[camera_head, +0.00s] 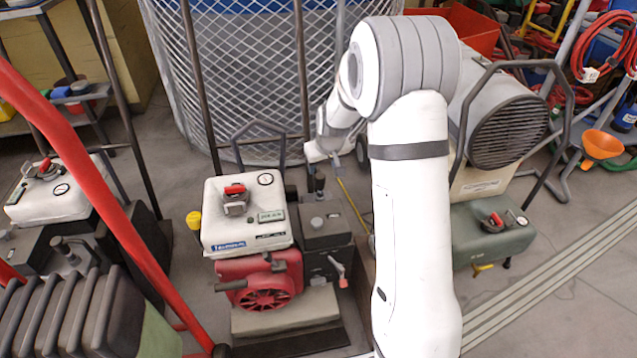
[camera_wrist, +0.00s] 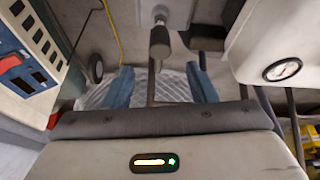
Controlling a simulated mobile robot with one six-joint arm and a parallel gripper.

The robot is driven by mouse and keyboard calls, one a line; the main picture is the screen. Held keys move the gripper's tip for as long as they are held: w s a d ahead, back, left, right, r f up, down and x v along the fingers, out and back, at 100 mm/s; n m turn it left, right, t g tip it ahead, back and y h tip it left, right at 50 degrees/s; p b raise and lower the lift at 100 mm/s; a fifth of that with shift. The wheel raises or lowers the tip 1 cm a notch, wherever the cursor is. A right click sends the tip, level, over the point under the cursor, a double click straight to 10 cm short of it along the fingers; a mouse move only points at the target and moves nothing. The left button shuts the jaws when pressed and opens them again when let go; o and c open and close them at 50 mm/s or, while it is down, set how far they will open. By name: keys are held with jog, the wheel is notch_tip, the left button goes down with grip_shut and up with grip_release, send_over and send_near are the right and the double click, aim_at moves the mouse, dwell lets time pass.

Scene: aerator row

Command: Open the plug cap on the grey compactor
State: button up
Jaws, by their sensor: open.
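The middle machine (camera_head: 245,240) has a cream tank, a red engine and a dark grey box beside it. A cap with a red lever (camera_head: 235,198) sits on its tank, beside a round gauge (camera_head: 265,179). The dark grey box has a small round knob (camera_head: 317,222) on top. I cannot tell which machine is the grey compactor. My gripper (camera_wrist: 162,87) is open, its blue fingers apart with nothing held. In the head view it is small, behind the tank's right edge. A dark lever with a rounded end (camera_wrist: 160,42) shows in the wrist view. No red-lever cap shows there.
A similar machine (camera_head: 55,190) with a red-lever cap stands left. A green tank (camera_head: 490,235) with another is right, partly behind my arm. A mesh cage (camera_head: 250,70) stands behind. A red bar (camera_head: 90,190) crosses the left foreground. Floor at lower right is clear.

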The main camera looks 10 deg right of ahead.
aim_at(320, 176)
jog(key=b+x, duration=0.2)
jog(key=x, duration=0.5)
jog(key=shift+f, duration=0.1)
jog(key=shift+c, duration=0.2)
